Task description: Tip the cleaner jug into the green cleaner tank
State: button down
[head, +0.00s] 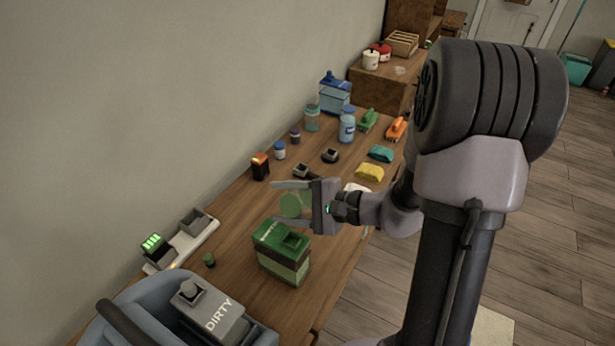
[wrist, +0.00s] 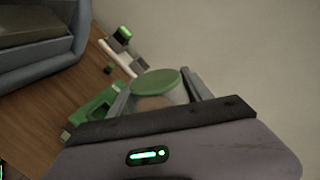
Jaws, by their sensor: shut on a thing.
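My gripper (head: 283,204) is shut on the cleaner jug (head: 291,205), a small round vessel with a green disc at its end. In the wrist view the jug (wrist: 158,83) sits between the two fingers, green face showing; its contents and exact tilt are unclear. The green cleaner tank (head: 275,262) stands on the table just below and in front of the jug in the head view, with a square raised opening on its top. It is partly hidden behind my gripper in the wrist view (wrist: 92,108).
A small green cap (head: 209,260) lies left of the tank. A charger with batteries (head: 182,247) is beside the wall. A grey-blue machine with a tank marked DIRTY (head: 215,318) fills the near left. Bottles, jars, sponges and brushes stand farther back on the table (head: 235,215).

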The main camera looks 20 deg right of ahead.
jog(key=shift+s+a+r+m+p, duration=0.1)
jog(key=shift+r+m+p, duration=0.2)
jog(key=shift+r+p, duration=0.2)
notch_tip(320, 180, up, 10)
jog(key=s+a+m+y+p, duration=0.1)
jog(key=m+y+p, duration=0.3)
jog(key=m+p, duration=0.5)
jog(key=shift+s+a+f+p, duration=0.25)
jog(key=shift+s+a+p, duration=0.25)
jog(key=shift+p, duration=0.9)
jog(key=shift+w, duration=0.1)
